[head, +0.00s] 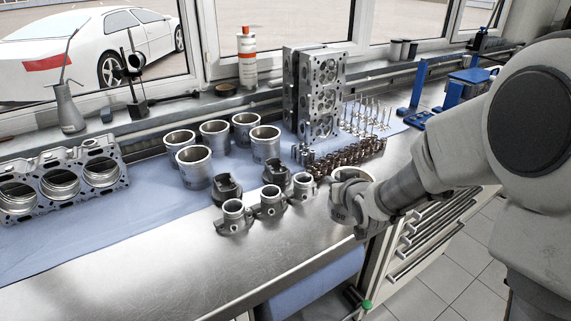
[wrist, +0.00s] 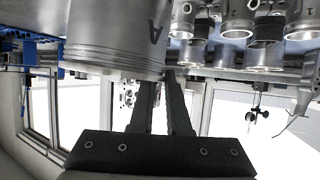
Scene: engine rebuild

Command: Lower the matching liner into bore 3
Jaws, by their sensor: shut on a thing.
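The engine block (head: 78,158) lies at the far left with three bores visible, the leftmost cut by the frame. I cannot read bore numbers.
Several loose liners (head: 264,145) stand on the blue mat (head: 150,205). Dark pistons (head: 228,187) and smaller grey parts (head: 234,217) stand in front. An upright cylinder head (head: 322,90), valves and springs (head: 345,154) are behind.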

